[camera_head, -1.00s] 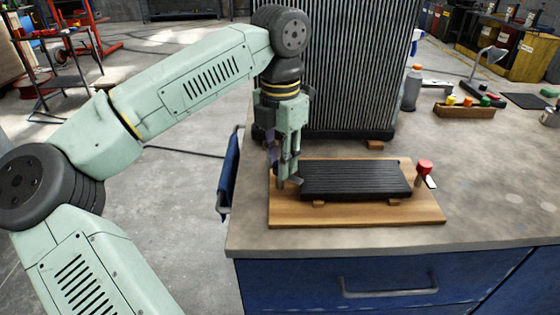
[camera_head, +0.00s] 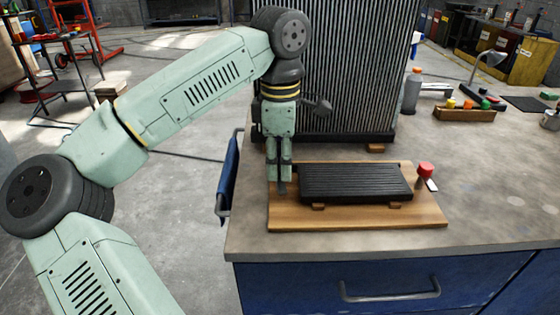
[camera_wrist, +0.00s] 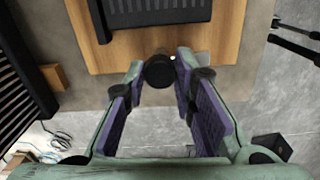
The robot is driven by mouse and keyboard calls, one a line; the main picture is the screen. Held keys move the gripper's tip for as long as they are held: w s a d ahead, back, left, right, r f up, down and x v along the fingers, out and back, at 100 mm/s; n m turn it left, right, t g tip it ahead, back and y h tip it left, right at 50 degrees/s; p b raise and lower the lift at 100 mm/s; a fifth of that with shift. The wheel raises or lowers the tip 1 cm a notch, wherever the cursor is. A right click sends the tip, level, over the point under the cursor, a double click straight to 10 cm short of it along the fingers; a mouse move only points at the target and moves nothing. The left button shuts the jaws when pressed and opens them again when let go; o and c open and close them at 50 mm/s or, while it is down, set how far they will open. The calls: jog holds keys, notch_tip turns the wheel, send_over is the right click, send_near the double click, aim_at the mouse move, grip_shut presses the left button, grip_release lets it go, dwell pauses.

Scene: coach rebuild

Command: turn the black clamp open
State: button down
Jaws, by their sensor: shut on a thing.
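The black clamp (camera_wrist: 159,72) shows in the wrist view as a dark round knob at the edge of the wooden board (camera_wrist: 227,35), between my fingertips. My gripper (camera_head: 280,184) points straight down at the left end of the board in the head view. It is shut on the clamp, with one purple-padded finger on each side in the wrist view (camera_wrist: 160,78). In the head view the fingers mostly hide the clamp, and I cannot tell how far it is turned.
A black ribbed block (camera_head: 355,181) lies on the board, right beside my gripper. A red knob (camera_head: 425,170) stands at the board's right end. A tall finned radiator (camera_head: 340,70) stands close behind.

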aim_at(280, 167)
jog(key=shift+m, duration=0.9)
jog(key=c, duration=1.3)
grip_release()
notch_tip(280, 167, up, 12)
jog(key=shift+r, duration=0.1)
jog(key=shift+d, duration=0.15)
